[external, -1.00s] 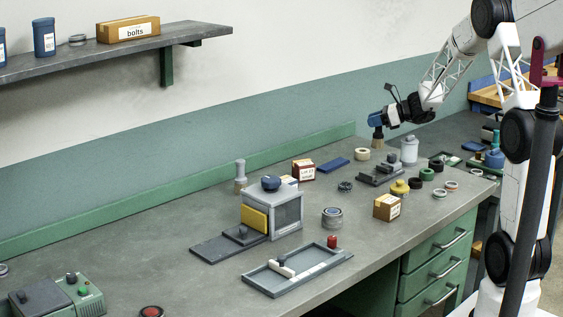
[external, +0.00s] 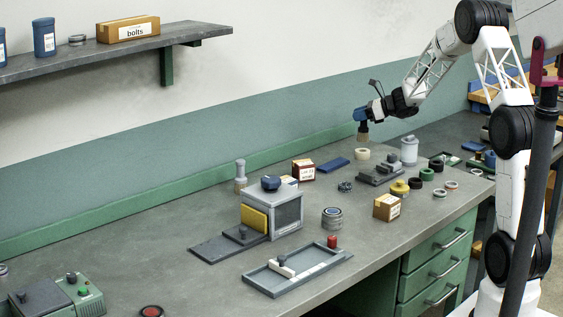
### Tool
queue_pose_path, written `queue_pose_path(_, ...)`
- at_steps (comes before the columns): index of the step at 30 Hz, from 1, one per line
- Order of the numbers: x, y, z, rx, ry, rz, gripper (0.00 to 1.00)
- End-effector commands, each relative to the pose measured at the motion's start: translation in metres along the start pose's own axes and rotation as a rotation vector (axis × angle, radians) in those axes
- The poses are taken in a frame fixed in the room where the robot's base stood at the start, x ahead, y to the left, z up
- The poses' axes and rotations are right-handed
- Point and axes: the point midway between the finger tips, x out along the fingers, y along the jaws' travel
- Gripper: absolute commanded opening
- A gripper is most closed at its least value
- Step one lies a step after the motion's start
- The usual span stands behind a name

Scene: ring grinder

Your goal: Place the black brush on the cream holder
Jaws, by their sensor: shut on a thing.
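My gripper (external: 361,116) is held in the air above the far part of the bench, pointing down. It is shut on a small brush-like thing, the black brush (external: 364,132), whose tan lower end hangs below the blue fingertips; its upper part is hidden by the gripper. It is apart from the bench top. A cream ring (external: 362,154) lies on the bench just below it. A small cream block (external: 287,271) sits in the grey tray at the front. I cannot tell which of these cream things is the holder.
The grey machine (external: 286,212) with a yellow side stands mid-bench. A white canister (external: 409,150), dark fixture (external: 381,175), blue block (external: 333,164), cardboard boxes (external: 387,207) and several rings stand around the right part. The shallow grey tray (external: 318,274) is at the front; bench left of it is mostly clear.

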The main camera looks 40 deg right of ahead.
Motion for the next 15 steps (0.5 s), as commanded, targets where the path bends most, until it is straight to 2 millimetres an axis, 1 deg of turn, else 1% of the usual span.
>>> queue_pose_path(8, 0.0, 0.0, -0.001, 0.001, 0.0, 0.0, 0.0)
queue_pose_path(11, 0.002, 0.0, -0.007, 0.002, 0.0, 0.0, 0.0)
queue_pose_path(15, 0.007, 0.0, -0.02, 0.002, 0.0, 0.0, 0.0)
